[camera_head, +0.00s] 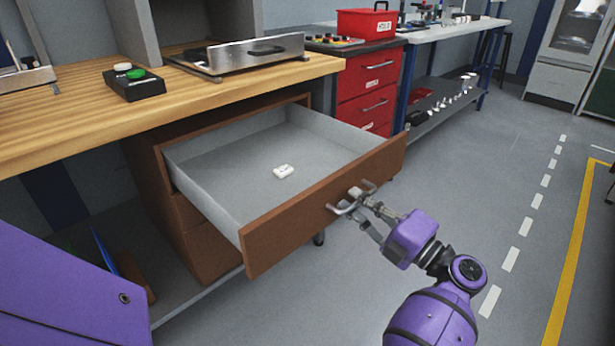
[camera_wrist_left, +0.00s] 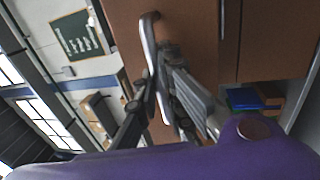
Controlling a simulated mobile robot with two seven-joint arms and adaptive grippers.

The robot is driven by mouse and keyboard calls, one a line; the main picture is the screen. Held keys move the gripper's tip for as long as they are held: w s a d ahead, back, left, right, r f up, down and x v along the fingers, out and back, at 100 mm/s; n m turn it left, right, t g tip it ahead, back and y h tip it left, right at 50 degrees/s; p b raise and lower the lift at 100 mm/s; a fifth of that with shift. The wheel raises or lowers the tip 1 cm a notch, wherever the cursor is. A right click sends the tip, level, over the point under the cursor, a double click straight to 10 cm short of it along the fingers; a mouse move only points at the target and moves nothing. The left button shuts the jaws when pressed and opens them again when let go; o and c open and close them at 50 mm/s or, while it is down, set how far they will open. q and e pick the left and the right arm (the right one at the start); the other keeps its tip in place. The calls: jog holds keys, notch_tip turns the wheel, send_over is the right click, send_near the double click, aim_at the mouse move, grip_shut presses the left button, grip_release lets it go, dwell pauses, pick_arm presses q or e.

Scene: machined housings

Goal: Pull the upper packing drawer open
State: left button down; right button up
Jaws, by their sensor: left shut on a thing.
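The upper packing drawer (camera_head: 290,225) has a brown wooden front and grey inner walls. It stands well out of its brown cabinet (camera_head: 190,215), below the wooden bench top. My left gripper (camera_head: 358,199) is at the drawer front, shut on the metal bar handle (camera_head: 340,209). In the left wrist view the handle (camera_wrist_left: 149,45) runs between the dark fingers of my left gripper (camera_wrist_left: 162,78), against the brown front. The part of the handle inside the fingers is hidden. My right gripper is in neither view.
A small white item (camera_head: 283,171) lies on the drawer floor. A red drawer cabinet (camera_head: 368,90) stands behind the drawer. Grey floor (camera_head: 450,170) to the right is clear.

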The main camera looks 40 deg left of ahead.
pick_arm(q)
jog(key=c, duration=1.8)
grip_release()
jog(key=shift+c, duration=0.2)
jog(key=w+v, duration=0.1)
jog(key=v, duration=1.1)
jog(key=shift+s, duration=0.45)
jog(key=shift+r, duration=0.15)
